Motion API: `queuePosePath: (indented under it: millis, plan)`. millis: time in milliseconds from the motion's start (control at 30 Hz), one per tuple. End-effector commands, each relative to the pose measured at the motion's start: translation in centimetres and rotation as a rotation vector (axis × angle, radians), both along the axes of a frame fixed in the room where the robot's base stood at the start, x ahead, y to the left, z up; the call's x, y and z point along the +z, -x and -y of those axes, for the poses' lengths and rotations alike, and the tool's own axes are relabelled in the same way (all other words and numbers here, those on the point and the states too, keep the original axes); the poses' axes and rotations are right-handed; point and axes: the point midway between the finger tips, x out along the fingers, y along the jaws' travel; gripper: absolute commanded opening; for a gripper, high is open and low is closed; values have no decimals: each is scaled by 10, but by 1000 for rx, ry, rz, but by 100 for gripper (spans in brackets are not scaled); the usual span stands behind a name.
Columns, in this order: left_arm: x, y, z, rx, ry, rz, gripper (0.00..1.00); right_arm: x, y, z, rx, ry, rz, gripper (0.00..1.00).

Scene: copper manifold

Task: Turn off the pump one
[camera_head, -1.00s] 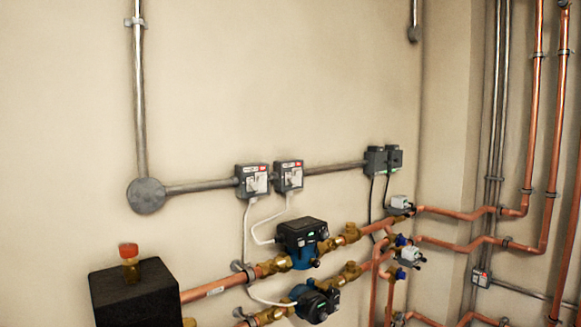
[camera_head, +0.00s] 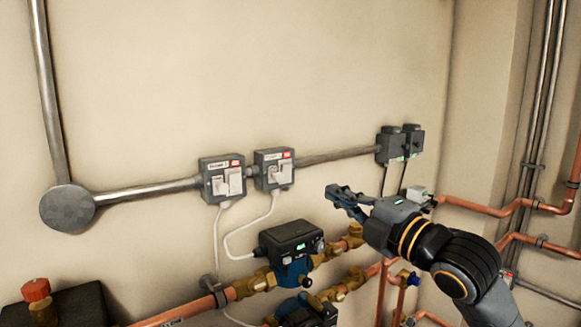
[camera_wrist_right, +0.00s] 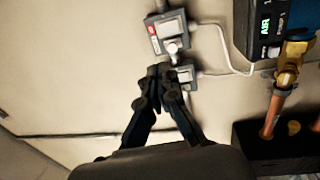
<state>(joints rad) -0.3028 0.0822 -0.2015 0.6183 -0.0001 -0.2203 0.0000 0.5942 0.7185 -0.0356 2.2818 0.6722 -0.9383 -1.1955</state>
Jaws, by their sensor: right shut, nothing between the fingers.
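Two grey switch boxes with white switches and red labels are on the wall: the left switch box (camera_head: 222,180) and the right switch box (camera_head: 274,169). Their lettering is too small to read surely. My right gripper (camera_head: 333,193) is shut and empty, to the right of the right switch box and apart from it in the head view. In the right wrist view, the shut fingertips (camera_wrist_right: 160,71) appear just below one box (camera_wrist_right: 167,32) and beside another (camera_wrist_right: 184,76), covering part of it. The upper pump (camera_head: 291,243) has a black head and blue body. My left gripper is not in view.
A lower pump (camera_head: 308,312) is partly cut off. Copper pipes (camera_head: 490,210) run at the right. White cables (camera_head: 235,247) hang below the boxes. Two dark grey boxes (camera_head: 398,143) sit farther right. The wall above is clear.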

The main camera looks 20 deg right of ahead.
Motion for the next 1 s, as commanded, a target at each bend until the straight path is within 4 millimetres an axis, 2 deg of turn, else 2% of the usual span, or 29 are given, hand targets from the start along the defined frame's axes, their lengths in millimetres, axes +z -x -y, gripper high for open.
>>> queuePosePath:
  millis: [100,267,567,800,1000]
  plan:
    - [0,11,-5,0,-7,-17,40,0,-2,0,-1,-3,-2,0]
    - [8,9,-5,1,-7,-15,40,4,-14,-4,1,-7,-3,0]
    - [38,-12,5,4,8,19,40,14,-72,-26,2,-10,-5,0]
    - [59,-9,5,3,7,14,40,19,-112,-41,1,-8,-5,0]
    - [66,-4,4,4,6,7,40,18,-129,-46,0,-4,-3,0]
